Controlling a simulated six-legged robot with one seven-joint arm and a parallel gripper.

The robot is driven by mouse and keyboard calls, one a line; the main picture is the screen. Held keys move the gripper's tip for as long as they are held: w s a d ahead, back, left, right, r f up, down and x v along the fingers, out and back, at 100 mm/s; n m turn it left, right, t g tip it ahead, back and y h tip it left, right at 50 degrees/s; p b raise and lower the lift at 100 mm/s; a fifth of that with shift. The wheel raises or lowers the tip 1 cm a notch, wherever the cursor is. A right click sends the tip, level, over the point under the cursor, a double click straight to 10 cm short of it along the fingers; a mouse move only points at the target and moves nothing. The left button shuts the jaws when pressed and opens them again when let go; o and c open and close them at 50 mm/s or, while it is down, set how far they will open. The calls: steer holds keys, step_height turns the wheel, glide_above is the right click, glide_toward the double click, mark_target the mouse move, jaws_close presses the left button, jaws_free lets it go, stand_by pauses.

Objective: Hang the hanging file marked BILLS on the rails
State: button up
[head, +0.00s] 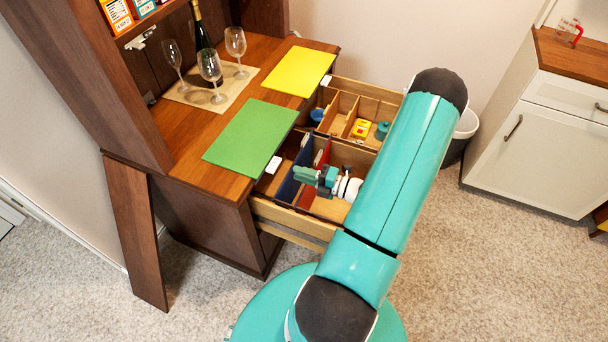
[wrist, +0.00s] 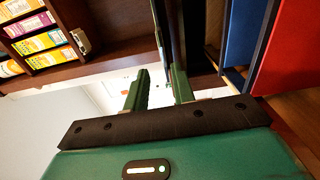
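A green hanging file (head: 250,136) lies flat on the wooden counter, its white tab (head: 273,165) over the drawer edge. A yellow hanging file (head: 300,72) lies behind it. No tab can be read, so I cannot tell which is marked BILLS. A blue file (head: 289,182) and a red file (head: 308,192) stand upright in the open drawer; both also show in the wrist view, blue (wrist: 243,32) and red (wrist: 283,50). My gripper (head: 303,173) is over the drawer, right of the green file. In the wrist view its fingers (wrist: 160,78) are apart, a dark strip beside the right one.
The drawer's wooden front (head: 290,222) faces me. Its divided rear part (head: 345,112) holds small items. Wine glasses (head: 211,68) and a bottle (head: 202,30) stand on a mat on the counter. A plank (head: 135,235) leans at the left. A white cabinet (head: 535,145) stands right.

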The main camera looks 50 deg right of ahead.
mark_target(277, 165)
steer(key=shift+w+d+f+m+h, duration=0.1)
steer(key=shift+f+m+h, duration=0.2)
steer(key=shift+m, duration=0.1)
steer(key=shift+x, duration=4.3)
steer(key=shift+r, duration=0.2)
steer(key=shift+c, duration=0.3)
jaws_close()
steer(key=shift+r, duration=0.2)
steer(key=shift+r, duration=0.8)
steer(key=f+v, duration=0.1)
steer(key=v, duration=2.3)
